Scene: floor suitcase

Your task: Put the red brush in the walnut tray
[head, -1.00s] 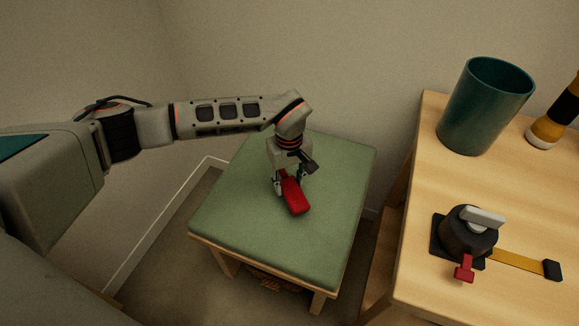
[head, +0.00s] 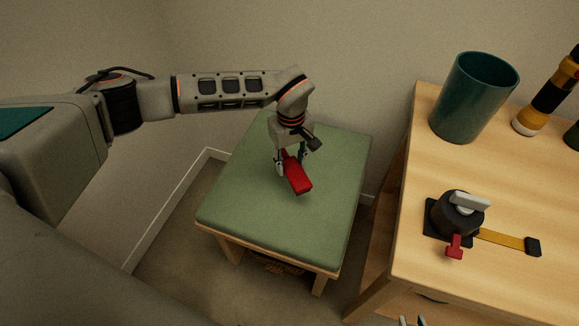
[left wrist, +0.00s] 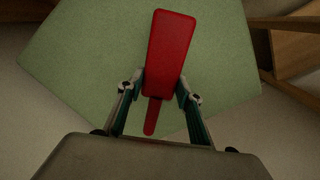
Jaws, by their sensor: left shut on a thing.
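The red brush (head: 297,177) is at the green-topped stool (head: 250,215). My left gripper (head: 292,166) is shut on it from above. In the left wrist view the brush (left wrist: 172,50) sits between the two fingers (left wrist: 160,92). Its wide red block points away and its narrow handle points back toward the wrist. I cannot tell whether it touches the cushion or is just above it. The tips of my right gripper (head: 412,321) barely show at the bottom edge of the head view. The walnut tray is not seen in these frames.
A light wooden table (head: 400,268) stands to the right, across a gap from the stool. It holds a teal cup (head: 470,100), a yellow-black flashlight-like object (head: 545,98) and a dark round device with a red tab (head: 460,215). The cushion around the brush is clear.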

